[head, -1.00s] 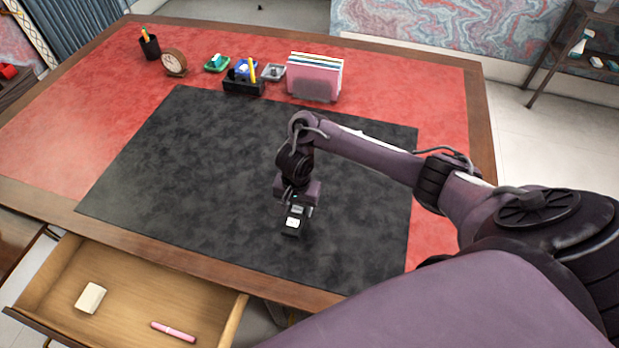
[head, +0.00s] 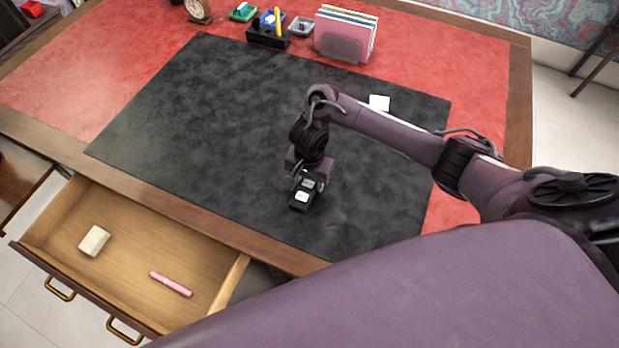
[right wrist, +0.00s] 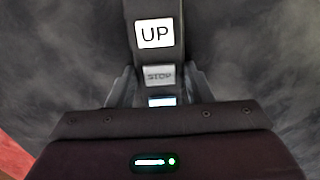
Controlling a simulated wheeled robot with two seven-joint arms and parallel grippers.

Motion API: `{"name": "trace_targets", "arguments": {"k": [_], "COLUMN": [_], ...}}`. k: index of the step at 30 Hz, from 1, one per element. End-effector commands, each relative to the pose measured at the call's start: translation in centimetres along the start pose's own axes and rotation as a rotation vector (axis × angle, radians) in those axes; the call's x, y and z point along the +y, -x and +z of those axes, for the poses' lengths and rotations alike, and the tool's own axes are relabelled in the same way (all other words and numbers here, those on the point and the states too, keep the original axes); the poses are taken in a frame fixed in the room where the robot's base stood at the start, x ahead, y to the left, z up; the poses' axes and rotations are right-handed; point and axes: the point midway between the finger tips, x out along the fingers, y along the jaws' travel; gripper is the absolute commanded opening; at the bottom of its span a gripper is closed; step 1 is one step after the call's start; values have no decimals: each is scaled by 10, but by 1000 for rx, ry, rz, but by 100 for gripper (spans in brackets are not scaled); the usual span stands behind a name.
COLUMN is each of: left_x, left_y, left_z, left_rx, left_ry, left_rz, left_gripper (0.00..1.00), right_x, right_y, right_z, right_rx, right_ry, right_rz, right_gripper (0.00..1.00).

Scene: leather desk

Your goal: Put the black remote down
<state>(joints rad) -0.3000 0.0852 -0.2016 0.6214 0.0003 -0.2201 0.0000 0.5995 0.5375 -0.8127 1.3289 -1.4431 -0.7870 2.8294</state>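The black remote (head: 300,202) is at my right gripper (head: 308,181), over the front right part of the dark desk mat (head: 200,130). In the right wrist view the remote (right wrist: 156,58) shows a white "UP" button and a grey "STOP" button. I cannot tell whether the remote touches the mat. My left gripper is not in view.
An open drawer (head: 145,235) at the front left holds a cream block (head: 94,240) and a pink pen (head: 171,284). A black organizer (head: 268,38) and a file holder (head: 343,38) stand at the back. A white square (head: 379,103) lies behind my arm. The mat's left side is clear.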

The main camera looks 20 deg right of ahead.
Motion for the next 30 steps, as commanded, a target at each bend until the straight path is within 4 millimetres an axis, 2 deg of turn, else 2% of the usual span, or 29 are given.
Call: {"name": "trace_targets", "arguments": {"k": [1, 4, 15, 20, 27, 30], "left_x": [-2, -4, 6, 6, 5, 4], "left_y": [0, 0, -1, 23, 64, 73], "left_z": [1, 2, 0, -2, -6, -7], "left_rx": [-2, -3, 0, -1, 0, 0], "left_ry": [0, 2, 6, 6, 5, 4], "left_rz": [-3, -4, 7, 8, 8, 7], "left_gripper": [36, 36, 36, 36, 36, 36], "right_x": [0, 0, -1, -1, 0, -1], "right_y": [0, 0, 5, 33, 88, 106], "right_z": [0, 0, -1, -2, -2, -3], "right_rx": [1, 1, 2, 4, 5, 7], "right_ry": [0, 0, 1, 1, 2, 3], "right_rz": [0, 0, -3, -2, -2, -3], "right_gripper": [53, 66, 67, 67, 67, 67]}}
